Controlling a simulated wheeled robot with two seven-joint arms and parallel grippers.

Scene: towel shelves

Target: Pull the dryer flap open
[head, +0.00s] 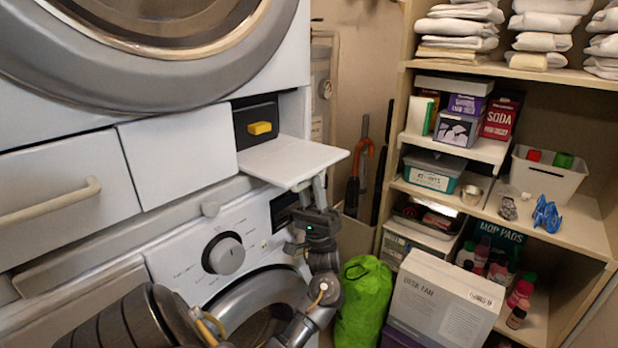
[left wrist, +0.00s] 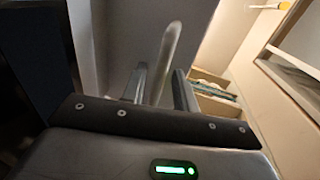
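The white dryer flap (head: 290,161) is swung down and stands out nearly level from the upper machine. Behind it is an uncovered dark recess with a yellow grip (head: 260,128). My left gripper (head: 312,190) is below the flap's right outer corner, fingers pointing up, their tips partly hidden by the flap. In the left wrist view, the fingers (left wrist: 160,88) stand apart. A pale upright strip (left wrist: 167,60), likely the flap's edge, shows between them. Whether either finger touches it is unclear. My right gripper is not in view.
The lower machine's dial (head: 223,254) and round door are beside my left arm. A green bag (head: 363,305) and a grey-white box (head: 443,301) stand to the right. Shelves (head: 590,228) with towels and bins fill the right side.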

